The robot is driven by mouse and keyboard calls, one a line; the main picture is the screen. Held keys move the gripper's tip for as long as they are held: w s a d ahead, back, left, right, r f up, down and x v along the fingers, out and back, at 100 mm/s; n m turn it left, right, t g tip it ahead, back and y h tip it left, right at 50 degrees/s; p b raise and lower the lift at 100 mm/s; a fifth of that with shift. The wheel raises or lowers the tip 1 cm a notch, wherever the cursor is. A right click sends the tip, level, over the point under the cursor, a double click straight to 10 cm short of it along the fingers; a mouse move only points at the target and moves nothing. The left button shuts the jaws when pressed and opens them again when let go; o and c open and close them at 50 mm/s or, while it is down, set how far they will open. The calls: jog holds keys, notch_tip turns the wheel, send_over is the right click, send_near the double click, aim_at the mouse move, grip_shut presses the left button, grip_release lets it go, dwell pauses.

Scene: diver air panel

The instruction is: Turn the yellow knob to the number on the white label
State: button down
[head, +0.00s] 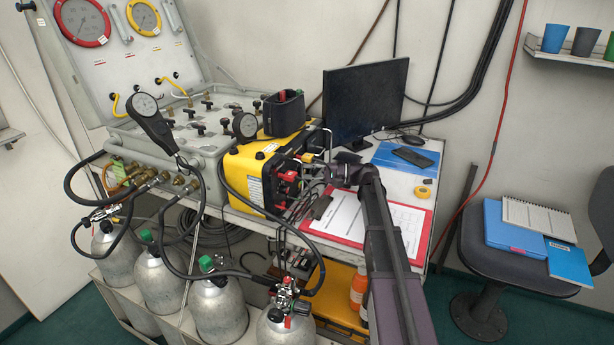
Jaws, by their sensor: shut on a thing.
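The yellow and black box (245,172) stands on the bench, with red and black fittings on its right-hand face. A small yellow knob (307,158) shows at that face, partly hidden by my gripper. My gripper (312,170) reaches in from the right and is shut on the knob. The knob's pointer and numbers are too small to tell.
A monitor (364,100) stands behind my gripper. A red clipboard (372,217) lies under my arm. A grey gauge panel (190,130) with hoses is at the left. Gas cylinders (215,305) stand below. A chair (490,250) is at the right.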

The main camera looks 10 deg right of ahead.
jog(key=shift+m, duration=0.5)
jog(key=shift+c, duration=2.2)
grip_release()
jog(key=shift+n, duration=0.3)
